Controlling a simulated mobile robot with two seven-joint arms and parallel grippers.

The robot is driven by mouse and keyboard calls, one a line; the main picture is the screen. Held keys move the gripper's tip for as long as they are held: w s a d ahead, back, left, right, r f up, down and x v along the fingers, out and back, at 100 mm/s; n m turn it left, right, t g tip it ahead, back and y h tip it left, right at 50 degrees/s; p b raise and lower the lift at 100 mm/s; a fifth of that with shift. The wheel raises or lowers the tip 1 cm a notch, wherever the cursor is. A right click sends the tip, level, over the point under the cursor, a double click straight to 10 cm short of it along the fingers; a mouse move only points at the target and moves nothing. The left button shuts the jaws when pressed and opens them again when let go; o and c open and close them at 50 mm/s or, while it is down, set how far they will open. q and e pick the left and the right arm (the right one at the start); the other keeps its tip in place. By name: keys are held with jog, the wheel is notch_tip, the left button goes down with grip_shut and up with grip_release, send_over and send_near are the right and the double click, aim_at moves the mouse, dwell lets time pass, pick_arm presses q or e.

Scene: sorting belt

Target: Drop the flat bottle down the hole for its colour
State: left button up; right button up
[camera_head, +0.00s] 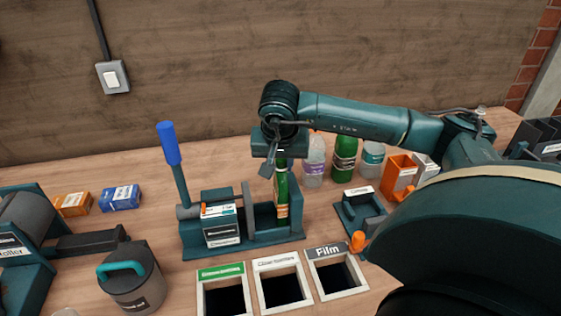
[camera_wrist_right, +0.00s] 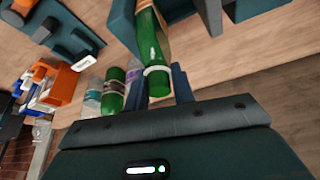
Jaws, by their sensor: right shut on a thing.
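A green bottle (camera_head: 282,197) with a tan label stands upright in the open slot of the teal lever press (camera_head: 262,243). My right gripper (camera_head: 277,158) is above it, shut on its top end. In the right wrist view the bottle (camera_wrist_right: 150,38) runs away from my right gripper (camera_wrist_right: 162,88), with a pale ring near the fingers. How flat it is I cannot tell. In front of the press are three framed dark holes: a green-labelled one (camera_head: 222,272), a white-labelled clear-bottles one (camera_head: 276,263) and a dark-labelled Film one (camera_head: 327,251). My left gripper is out of view.
The press has a blue-handled lever (camera_head: 169,145). A purple-label clear bottle (camera_head: 314,160), another green bottle (camera_head: 345,157) and a small teal-label bottle (camera_head: 372,160) stand behind right. An orange box (camera_head: 399,172) stands right. A lidded grey pot (camera_head: 132,283) stands front left.

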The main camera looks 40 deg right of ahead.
jog(key=shift+r, duration=0.15)
jog(key=shift+d+r+p, duration=0.1)
jog(key=shift+r+p, duration=0.8)
jog(key=shift+r, duration=0.5)
jog(key=shift+r+p, duration=0.7)
jog(key=shift+r, duration=0.25)
jog(key=shift+r+p, duration=0.3)
jog(key=shift+r, duration=1.8)
jog(key=shift+r, duration=2.9)
jog(key=shift+c, duration=0.2)
jog(key=shift+f, duration=0.1)
grip_shut()
